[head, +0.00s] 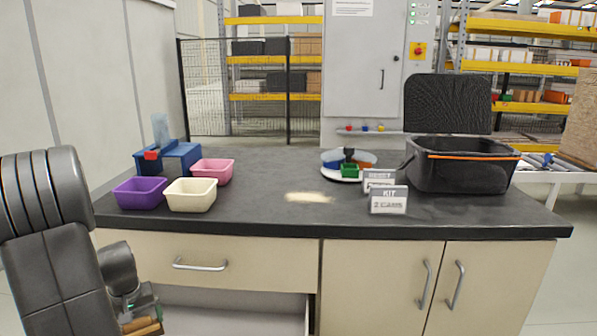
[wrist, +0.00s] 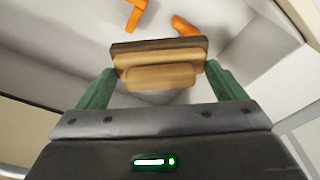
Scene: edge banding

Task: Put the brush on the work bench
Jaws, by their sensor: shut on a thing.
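My gripper (wrist: 158,92) is shut on the brush (wrist: 158,73), a wooden block with a darker strip along its far edge. The green fingers grip its two ends in the wrist view. The brush also shows at the lower left of the head view (head: 141,325), by the open drawer below the bench top. The work bench (head: 270,218) has a dark top and a cream front. The brush is lower than the bench top and apart from it.
The open drawer (head: 235,298) holds orange items (wrist: 184,27). On the bench stand purple (head: 140,191), cream (head: 190,195) and pink (head: 212,171) bins, a blue dispenser, a round tray, two signs (head: 388,200) and a black crate (head: 462,168).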

